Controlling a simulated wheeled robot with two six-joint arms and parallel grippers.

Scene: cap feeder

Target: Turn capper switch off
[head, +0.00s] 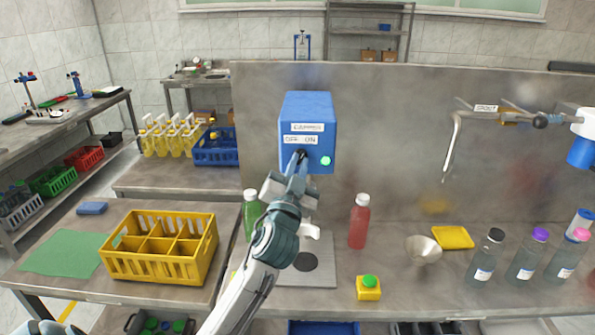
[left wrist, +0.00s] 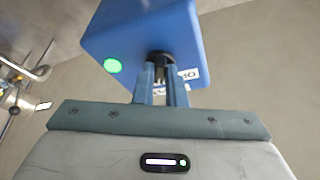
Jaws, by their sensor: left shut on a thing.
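The capper is a blue box (head: 308,115) on the grey back panel, with white labels, one reading OFF ON. A green light (head: 326,160) is lit at its lower right; the light also shows in the left wrist view (left wrist: 113,66). My left gripper (head: 300,160) is at the front of the box, shut on the black switch knob (left wrist: 159,59) below the label. The fingers hide most of the knob, so its exact angle cannot be told. My right gripper is not in view.
A green-filled bottle (head: 251,212) stands left of my left arm and a red-filled bottle (head: 360,222) stands right of it. A yellow crate (head: 160,268) is on the left table. Several clear bottles (head: 484,258) stand at the right.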

